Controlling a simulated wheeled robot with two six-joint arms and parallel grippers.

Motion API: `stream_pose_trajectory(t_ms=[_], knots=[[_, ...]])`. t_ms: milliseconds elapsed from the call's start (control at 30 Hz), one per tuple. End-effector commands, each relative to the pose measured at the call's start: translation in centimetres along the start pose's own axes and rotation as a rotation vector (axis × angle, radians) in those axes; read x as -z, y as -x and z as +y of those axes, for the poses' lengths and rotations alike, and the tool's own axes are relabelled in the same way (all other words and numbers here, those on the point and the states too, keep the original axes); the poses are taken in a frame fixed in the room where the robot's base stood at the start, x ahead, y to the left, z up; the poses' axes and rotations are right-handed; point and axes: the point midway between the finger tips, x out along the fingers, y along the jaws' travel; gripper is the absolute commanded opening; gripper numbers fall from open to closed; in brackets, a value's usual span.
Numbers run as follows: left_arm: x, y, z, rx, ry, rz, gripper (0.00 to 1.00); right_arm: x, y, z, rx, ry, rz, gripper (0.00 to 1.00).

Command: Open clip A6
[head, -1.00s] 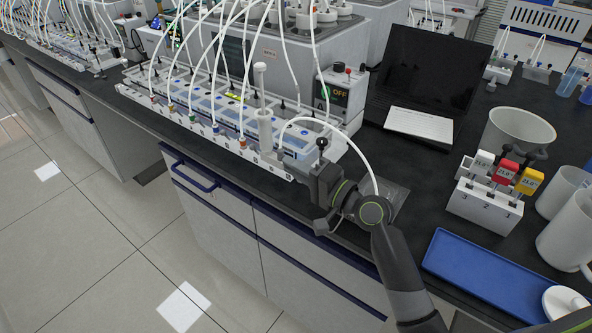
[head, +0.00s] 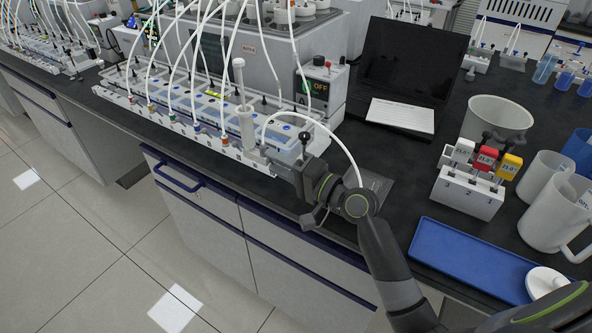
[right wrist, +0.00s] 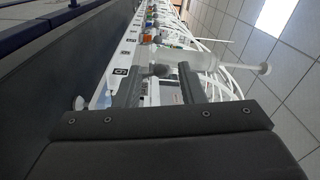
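The rack of box A (head: 205,108) carries a row of small coloured fittings with white tubes along its front edge. My right gripper (head: 256,158) is at the rack's near right end, beside an upright white syringe-like piece (head: 246,125). In the right wrist view its two fingers (right wrist: 160,68) stand apart, with a small grey part between or just beyond their tips. I cannot tell whether they touch it. Square number labels (right wrist: 120,72) run along the rack edge there. Clip A6 cannot be clearly made out; the gripper partly hides that end. My left gripper is not in view.
A control box reading OFF (head: 322,84) stands behind the rack, with a laptop (head: 402,115) to its right. A white tube arcs over my wrist.

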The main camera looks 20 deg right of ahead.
Motion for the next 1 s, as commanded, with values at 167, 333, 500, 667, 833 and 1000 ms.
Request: stream_pose_trajectory(t_ms=[167,333,500,667,833,1000], knots=[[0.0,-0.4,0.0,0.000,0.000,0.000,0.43,0.0,2.4,0.2,-0.003,0.003,0.000,0.36],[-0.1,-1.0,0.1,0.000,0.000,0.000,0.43,-0.1,6.3,0.3,-0.006,0.004,-0.001,0.36],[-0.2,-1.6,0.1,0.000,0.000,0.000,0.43,0.0,9.5,0.4,-0.006,0.004,-0.001,0.36],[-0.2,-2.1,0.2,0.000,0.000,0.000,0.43,-0.1,12.2,0.3,-0.006,0.004,-0.002,0.36],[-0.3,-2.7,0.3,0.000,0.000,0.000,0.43,-0.1,14.6,0.3,-0.007,0.003,-0.003,0.36],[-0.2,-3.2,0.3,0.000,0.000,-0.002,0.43,-0.1,16.2,0.3,-0.005,0.003,-0.002,0.36]])
